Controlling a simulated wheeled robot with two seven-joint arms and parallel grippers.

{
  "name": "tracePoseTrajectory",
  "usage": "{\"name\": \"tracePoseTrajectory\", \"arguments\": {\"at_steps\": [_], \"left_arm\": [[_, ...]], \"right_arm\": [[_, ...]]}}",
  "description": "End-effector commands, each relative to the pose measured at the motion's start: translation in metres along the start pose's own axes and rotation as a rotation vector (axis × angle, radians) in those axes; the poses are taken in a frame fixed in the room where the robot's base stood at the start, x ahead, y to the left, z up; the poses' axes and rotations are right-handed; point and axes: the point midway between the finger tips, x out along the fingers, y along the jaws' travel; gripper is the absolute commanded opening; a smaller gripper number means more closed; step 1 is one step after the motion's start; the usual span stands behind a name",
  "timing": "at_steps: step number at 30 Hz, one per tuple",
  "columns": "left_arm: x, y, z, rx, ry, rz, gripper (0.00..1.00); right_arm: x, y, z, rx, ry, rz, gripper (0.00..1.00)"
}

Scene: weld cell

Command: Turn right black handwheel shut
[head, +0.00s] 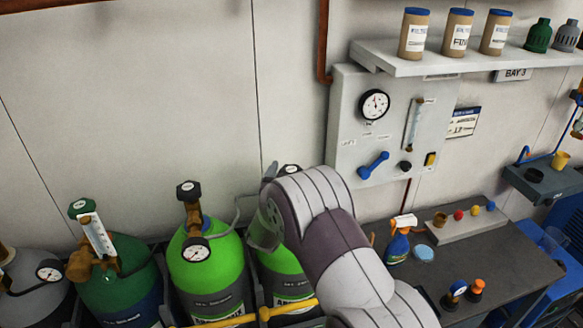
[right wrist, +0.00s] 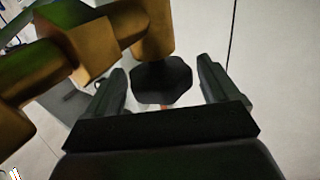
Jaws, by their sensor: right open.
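In the right wrist view the black octagonal handwheel (right wrist: 162,80) sits on a brass valve (right wrist: 100,45). My right gripper (right wrist: 160,88) is open, one finger on each side of the handwheel, with visible gaps in the picture. Whether either finger touches it I cannot tell. In the head view the right gripper (head: 262,215) is partly hidden by my wrist. My left gripper is out of view.
Another black handwheel (head: 189,190) tops the middle green cylinder (head: 208,270). A dark-green cylinder (head: 115,280) stands further left. A yellow bar (head: 265,313) crosses in front of the cylinders. A gauge panel (head: 350,110) is on the wall; a dark bench (head: 500,260) stands at right.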

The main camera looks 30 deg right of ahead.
Motion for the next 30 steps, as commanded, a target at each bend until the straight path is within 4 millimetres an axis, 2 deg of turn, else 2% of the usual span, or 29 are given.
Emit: {"name": "tracePoseTrajectory", "arguments": {"at_steps": [8, 9, 13, 14, 20, 27, 30], "left_arm": [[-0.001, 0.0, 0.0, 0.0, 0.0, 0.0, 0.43], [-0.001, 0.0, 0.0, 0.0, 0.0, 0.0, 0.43], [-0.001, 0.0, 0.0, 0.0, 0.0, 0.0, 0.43], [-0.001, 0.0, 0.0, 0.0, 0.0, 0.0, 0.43], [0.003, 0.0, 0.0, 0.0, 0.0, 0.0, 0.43], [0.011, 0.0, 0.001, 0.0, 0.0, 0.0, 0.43], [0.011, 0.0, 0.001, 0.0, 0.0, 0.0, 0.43]], "right_arm": [[0.003, 0.0, 0.001, 0.0, 0.0, 0.001, 0.88], [0.003, 0.0, 0.001, 0.0, 0.0, 0.001, 0.81], [0.003, 0.0, 0.001, 0.0, 0.0, 0.0, 0.39], [0.003, 0.0, 0.001, 0.0, 0.0, 0.0, 0.34], [0.003, -0.001, 0.001, 0.001, 0.004, 0.03, 0.34], [0.003, -0.001, -0.001, 0.003, 0.007, 0.236, 0.33], [0.003, -0.001, -0.001, 0.002, 0.003, 0.269, 0.33]]}}
